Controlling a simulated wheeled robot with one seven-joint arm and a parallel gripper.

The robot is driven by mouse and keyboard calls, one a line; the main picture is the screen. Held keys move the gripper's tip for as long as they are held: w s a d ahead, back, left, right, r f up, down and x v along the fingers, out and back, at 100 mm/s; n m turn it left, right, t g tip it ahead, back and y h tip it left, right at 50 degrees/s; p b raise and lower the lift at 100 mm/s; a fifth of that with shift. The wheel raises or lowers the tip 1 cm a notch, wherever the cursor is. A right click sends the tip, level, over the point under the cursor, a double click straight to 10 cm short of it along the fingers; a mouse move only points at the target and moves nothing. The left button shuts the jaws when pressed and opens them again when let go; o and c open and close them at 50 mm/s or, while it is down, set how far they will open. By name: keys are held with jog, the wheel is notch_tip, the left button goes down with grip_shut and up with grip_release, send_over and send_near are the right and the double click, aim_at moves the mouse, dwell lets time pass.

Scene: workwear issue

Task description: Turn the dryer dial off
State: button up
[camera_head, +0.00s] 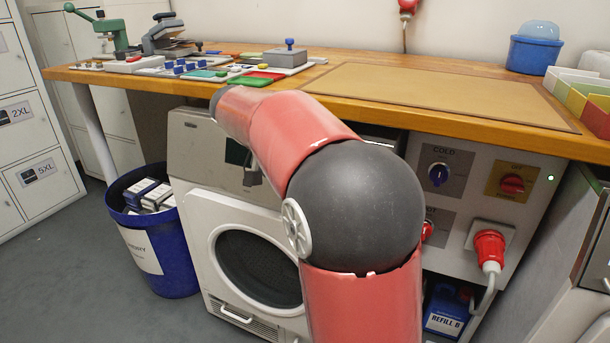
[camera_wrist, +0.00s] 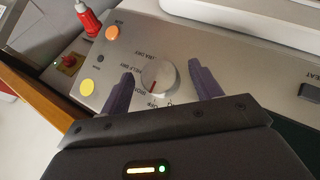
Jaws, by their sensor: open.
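The dryer (camera_head: 235,210) is a white front-loader with a dark round door, under the wooden bench. Its dial (camera_wrist: 158,77) is a round pale knob with a red mark, on the grey control panel (camera_wrist: 200,50) in the wrist view. Printed labels ring the dial; "SHELF DRY" and an extra-dry label can be read, and the exact setting is hard to tell. My gripper (camera_wrist: 160,92) is open, its two purple fingers on either side of the dial with gaps showing. In the head view my red arm hides part of the dryer, and the dial cannot be made out.
Orange (camera_wrist: 112,32) and yellow (camera_wrist: 87,86) round buttons sit on the panel left of the dial. A blue bin (camera_head: 155,240) stands left of the dryer. The bench (camera_head: 440,85) overhangs it. A wall panel with a blue knob (camera_head: 438,174) and red plug (camera_head: 489,247) is at right.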

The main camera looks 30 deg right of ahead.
jog(key=v, duration=0.7)
jog(key=shift+a+r+p, duration=0.3)
jog(key=shift+p, duration=0.15)
jog(key=shift+s, duration=0.1)
jog(key=s+a+f+n+t+y, duration=0.3)
jog(key=s+f, duration=0.3)
jog(key=s, duration=0.4)
jog(key=s+a+f+n+t+y, duration=0.3)
jog(key=s+a+f+n+y, duration=0.1)
jog(key=s, duration=0.7)
notch_tip(320, 180, down, 3)
jog(key=shift+a+r+y, duration=0.15)
jog(key=shift+a+y, duration=0.15)
jog(key=shift+a, duration=0.3)
jog(key=shift+s+a+f+n+t, duration=0.15)
jog(key=shift+s+f+n+t, duration=0.15)
jog(key=shift+s+f, duration=0.1)
jog(key=shift+c, duration=0.3)
